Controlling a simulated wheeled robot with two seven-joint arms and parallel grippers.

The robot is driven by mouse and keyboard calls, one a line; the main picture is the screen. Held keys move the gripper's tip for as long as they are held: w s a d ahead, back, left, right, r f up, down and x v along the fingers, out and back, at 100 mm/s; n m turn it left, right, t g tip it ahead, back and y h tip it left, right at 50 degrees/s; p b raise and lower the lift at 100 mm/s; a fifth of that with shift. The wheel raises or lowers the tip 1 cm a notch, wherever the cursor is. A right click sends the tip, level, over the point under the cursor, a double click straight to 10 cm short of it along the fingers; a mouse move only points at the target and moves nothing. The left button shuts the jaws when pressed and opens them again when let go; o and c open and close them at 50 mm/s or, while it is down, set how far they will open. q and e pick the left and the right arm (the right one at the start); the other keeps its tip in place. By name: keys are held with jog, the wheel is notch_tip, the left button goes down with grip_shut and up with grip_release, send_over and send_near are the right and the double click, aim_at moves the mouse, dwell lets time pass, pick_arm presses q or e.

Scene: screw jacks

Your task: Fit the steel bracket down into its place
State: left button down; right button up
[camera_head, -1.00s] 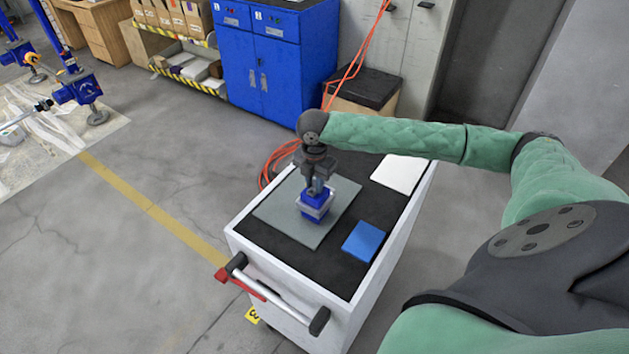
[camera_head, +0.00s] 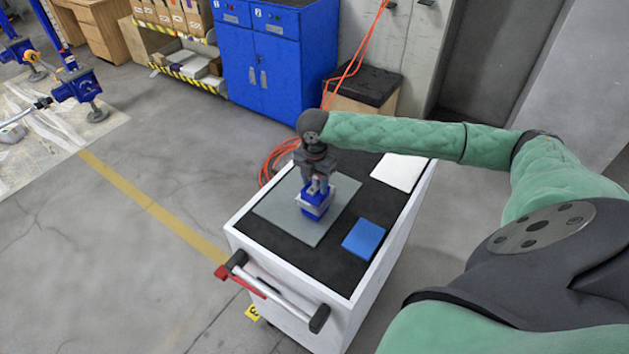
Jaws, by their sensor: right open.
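My right gripper (camera_head: 319,187) points down over the cart, at the top of a small blue block-like piece (camera_head: 315,206). Its jaws are open around or just above the top of that piece; the exact contact is too small to tell. The blue piece has a paler band and stands on a grey mat (camera_head: 283,209) on the cart's black top. I cannot make out a separate steel bracket; whether it is part of this piece is unclear. My left gripper is not in view.
The white cart (camera_head: 330,313) has a handle (camera_head: 279,294) at its near end. A blue pad (camera_head: 363,239) and a white sheet (camera_head: 399,171) lie on its top. A blue cabinet (camera_head: 270,62) and orange hose (camera_head: 278,158) are behind.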

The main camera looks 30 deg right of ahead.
jog(key=shift+r, duration=0.1)
notch_tip(320, 180, up, 6)
jog(key=b, duration=0.3)
jog(key=shift+r, duration=0.1)
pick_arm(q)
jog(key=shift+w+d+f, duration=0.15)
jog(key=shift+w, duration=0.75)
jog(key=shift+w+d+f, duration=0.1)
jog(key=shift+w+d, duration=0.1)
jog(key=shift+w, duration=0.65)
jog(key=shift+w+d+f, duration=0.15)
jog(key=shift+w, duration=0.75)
pick_arm(e)
jog(key=shift+r, duration=0.7)
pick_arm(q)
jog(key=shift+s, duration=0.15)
pick_arm(e)
jog(key=shift+f, duration=0.1)
